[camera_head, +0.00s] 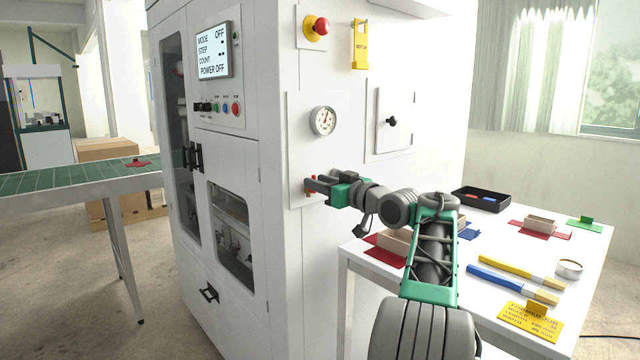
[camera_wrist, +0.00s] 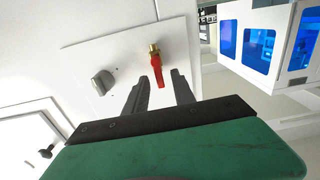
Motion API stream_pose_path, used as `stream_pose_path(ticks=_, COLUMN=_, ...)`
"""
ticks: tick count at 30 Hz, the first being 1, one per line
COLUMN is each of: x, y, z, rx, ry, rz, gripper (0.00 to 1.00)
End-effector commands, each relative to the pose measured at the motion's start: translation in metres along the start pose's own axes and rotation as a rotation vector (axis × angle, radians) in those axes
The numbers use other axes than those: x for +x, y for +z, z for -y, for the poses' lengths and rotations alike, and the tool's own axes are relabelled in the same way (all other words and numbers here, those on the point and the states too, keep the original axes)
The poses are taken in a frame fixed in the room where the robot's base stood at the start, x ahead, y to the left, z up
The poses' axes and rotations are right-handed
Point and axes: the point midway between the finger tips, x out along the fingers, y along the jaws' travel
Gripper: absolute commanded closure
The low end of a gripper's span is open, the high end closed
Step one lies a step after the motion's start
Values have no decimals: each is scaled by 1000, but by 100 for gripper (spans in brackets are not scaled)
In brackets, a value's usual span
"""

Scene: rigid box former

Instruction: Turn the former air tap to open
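The air tap has a red lever (camera_wrist: 158,74) on a brass fitting (camera_wrist: 153,49), set on a white panel of the machine. In the wrist view the lever's free end shows between my two dark fingers. My gripper (camera_wrist: 161,82) is open, with a finger to each side of the lever and a visible gap on both sides. I cannot tell whether the lever's end lies fully between the fingers in depth. In the head view my gripper (camera_head: 313,185) is at the panel below the gauge, and only bits of the red tap (camera_head: 310,181) show.
The display (camera_head: 214,52) reads POWER OFF. A white table (camera_head: 480,240) with trays, cards and brushes stands below my arm at right.

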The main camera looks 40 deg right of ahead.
Motion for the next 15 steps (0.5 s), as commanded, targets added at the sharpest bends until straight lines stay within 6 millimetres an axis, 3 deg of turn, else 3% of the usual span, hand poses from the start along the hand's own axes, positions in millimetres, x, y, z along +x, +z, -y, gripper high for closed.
stream_pose_path(ticks=8, x=-3, y=-1, z=0, rx=0, ry=2, rz=-1, gripper=68)
stream_pose_path(ticks=15, x=-47, y=0, z=-2, rx=-1, ry=5, rz=0, gripper=68)
